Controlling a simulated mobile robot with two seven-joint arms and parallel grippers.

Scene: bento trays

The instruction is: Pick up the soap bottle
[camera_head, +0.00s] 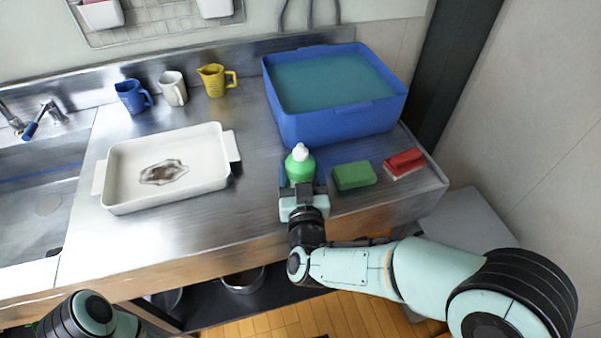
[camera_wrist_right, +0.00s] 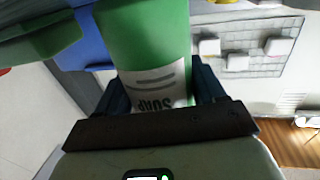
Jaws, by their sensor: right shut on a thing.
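The soap bottle (camera_head: 300,164) is green with a white cap and stands upright near the front edge of the steel counter. In the right wrist view the bottle (camera_wrist_right: 145,40) fills the space between the fingers, its white "SOAP" label facing the palm. My right gripper (camera_head: 301,186) is shut on the bottle from the front; it also shows in the right wrist view (camera_wrist_right: 152,92). I cannot tell whether the bottle's base touches the counter. Part of my left arm shows at the lower left of the head view, but its gripper is out of view.
A white stained tray (camera_head: 205,182) is to the left. Blue (camera_head: 133,97), white (camera_head: 173,88) and yellow (camera_head: 214,80) cups stand at the back.

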